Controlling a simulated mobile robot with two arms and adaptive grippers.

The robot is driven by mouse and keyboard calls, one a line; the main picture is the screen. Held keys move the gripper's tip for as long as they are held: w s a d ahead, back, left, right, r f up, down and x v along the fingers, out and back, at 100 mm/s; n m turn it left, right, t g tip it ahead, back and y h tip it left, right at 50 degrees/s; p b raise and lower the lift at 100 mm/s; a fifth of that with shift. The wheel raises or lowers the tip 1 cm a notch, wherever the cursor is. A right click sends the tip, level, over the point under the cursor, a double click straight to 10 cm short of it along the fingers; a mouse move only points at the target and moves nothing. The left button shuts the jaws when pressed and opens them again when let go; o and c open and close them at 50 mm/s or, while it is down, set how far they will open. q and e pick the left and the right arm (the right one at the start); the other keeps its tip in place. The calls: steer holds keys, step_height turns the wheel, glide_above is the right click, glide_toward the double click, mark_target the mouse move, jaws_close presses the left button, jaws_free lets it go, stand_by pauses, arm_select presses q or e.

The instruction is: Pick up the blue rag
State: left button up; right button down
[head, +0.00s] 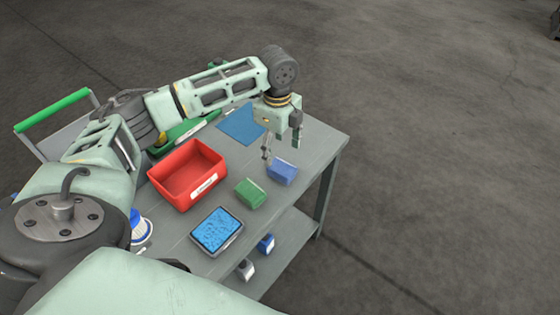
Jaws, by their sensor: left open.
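A small blue block-like bundle, which looks like the folded blue rag (283,173), lies on the grey cart's top toward its right side. My left gripper (281,149) is open and points down just above and behind the blue rag. Its fingertips look close to the rag, but I cannot tell whether they touch it. Nothing shows between the fingers. My right gripper is not in view.
A similar green bundle (251,193) lies beside the rag. A red bin (187,174), a tray with blue contents (217,231) and a flat blue mat (241,123) share the cart top (318,150). A green bin (183,131) is partly behind my arm. Floor is clear at right.

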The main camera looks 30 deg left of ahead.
mark_target(282, 167)
arm_select(q)
steer(key=shift+s+d+f, duration=0.25)
steer(key=shift+d+f, duration=0.05)
steer(key=shift+f, duration=0.1)
steer(key=shift+s+d+f, duration=0.25)
steer(key=shift+s+d, duration=0.05)
steer(key=shift+d, duration=0.15)
steer(key=shift+s+d+f, duration=0.25)
steer(key=shift+s+d, duration=0.05)
steer(key=shift+d, duration=0.15)
steer(key=f, duration=0.3)
steer(key=shift+w, duration=0.25)
steer(key=shift+s+f, duration=0.1)
steer(key=shift+f, duration=0.25)
steer(key=shift+c, duration=1.6)
steer(key=shift+a, duration=0.1)
steer(key=c, duration=0.8)
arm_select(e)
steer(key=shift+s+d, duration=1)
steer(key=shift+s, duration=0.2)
